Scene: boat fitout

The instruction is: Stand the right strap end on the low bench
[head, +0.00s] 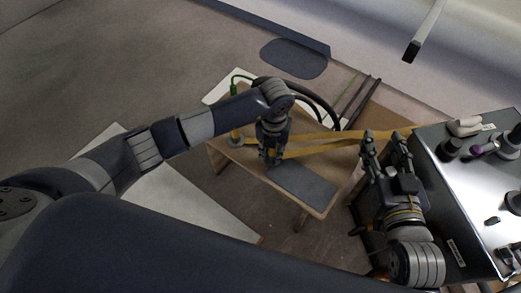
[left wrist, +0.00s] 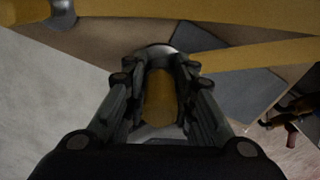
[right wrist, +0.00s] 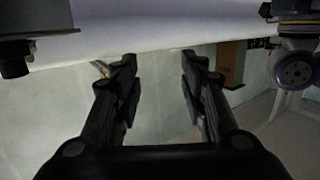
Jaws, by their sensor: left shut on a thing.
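The low bench (head: 318,190) is a small wooden table with a grey mat (head: 305,183) on it. My left gripper (head: 271,155) is over the bench by the mat's far-left edge. In the left wrist view its fingers (left wrist: 160,88) are shut on a yellow strap end (left wrist: 160,98) with a pale rounded rim; I cannot tell whether it touches the bench. Another strap end (head: 236,138) with a grey base is at the bench's left side. Yellow straps (head: 345,137) run right from the bench. My right gripper (head: 387,148) is open and empty beside the grey cabinet.
The grey cabinet (head: 440,200) at right carries several dark fittings and a pale object (head: 465,126). Dark hoses (head: 322,103) curve behind the left gripper. A white panel (head: 190,205) lies left of the bench. Open floor (head: 150,65) lies at the upper left.

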